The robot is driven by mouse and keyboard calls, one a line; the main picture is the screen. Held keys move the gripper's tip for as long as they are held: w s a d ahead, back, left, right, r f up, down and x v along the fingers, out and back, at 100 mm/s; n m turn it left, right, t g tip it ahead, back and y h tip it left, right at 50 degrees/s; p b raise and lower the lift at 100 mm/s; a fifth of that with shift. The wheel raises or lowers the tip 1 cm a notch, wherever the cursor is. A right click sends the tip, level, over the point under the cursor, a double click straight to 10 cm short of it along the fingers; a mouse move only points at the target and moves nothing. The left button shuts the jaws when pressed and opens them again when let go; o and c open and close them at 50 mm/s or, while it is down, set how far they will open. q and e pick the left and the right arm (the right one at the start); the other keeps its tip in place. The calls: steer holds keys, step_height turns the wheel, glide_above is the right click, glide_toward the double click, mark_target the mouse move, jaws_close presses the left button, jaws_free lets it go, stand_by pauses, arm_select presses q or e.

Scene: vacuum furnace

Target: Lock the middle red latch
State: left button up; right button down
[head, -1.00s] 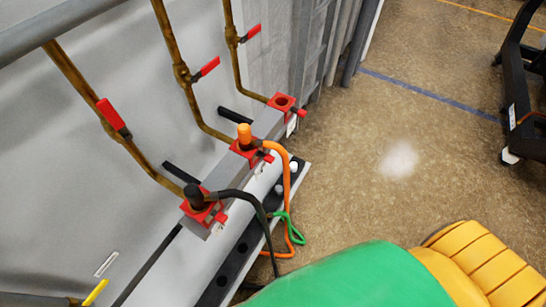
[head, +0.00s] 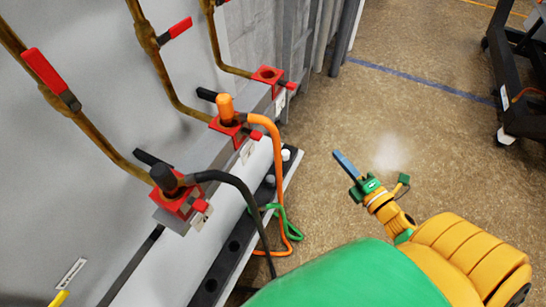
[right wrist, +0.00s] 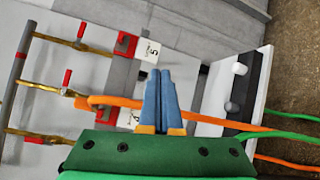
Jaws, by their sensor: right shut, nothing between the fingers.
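The middle red latch (head: 229,125) is a red block with a small red tab, mounted on the furnace rail. An orange plug (head: 226,106) stands upright in it, with an orange cable leaving to the right. In the right wrist view the middle latch (right wrist: 108,115) is partly covered by the orange cable. My right gripper (head: 343,158) is over the floor, right of the latches and apart from them. Its blue fingers are shut with nothing between them; they also show in the right wrist view (right wrist: 158,73). My left gripper is out of view.
A near red latch (head: 178,200) holds a black plug (head: 164,178) and black cable. The far red latch (head: 268,75) has an empty hole. Brass pipes with red valve handles (head: 50,76) stand behind. A green cable (head: 280,218) loops below. Floor on the right is open; a black cart stands beyond.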

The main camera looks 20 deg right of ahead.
arm_select(q)
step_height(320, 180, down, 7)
steer(key=b, duration=0.4)
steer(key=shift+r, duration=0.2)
arm_select(e)
steer(key=s+a+r+n+g+y, duration=0.1)
steer(key=a+r+n+y, duration=0.3)
steer(key=n, duration=0.7)
steer(key=s+a+r+n+g+y, duration=0.2)
steer(key=n+y, duration=0.4)
steer(key=n, duration=0.5)
step_height(320, 180, up, 2)
steer(key=shift+s+a+r, duration=0.25)
steer(key=shift+s+a, duration=0.4)
steer(key=shift+a, duration=0.3)
steer(key=p, duration=0.5)
glide_toward(261, 138)
steer(key=x, duration=0.6)
steer(key=shift+w+a+r, duration=0.15)
steer(key=shift+w, duration=0.05)
steer(key=shift+w+a, duration=0.1)
steer(key=shift+w, duration=0.1)
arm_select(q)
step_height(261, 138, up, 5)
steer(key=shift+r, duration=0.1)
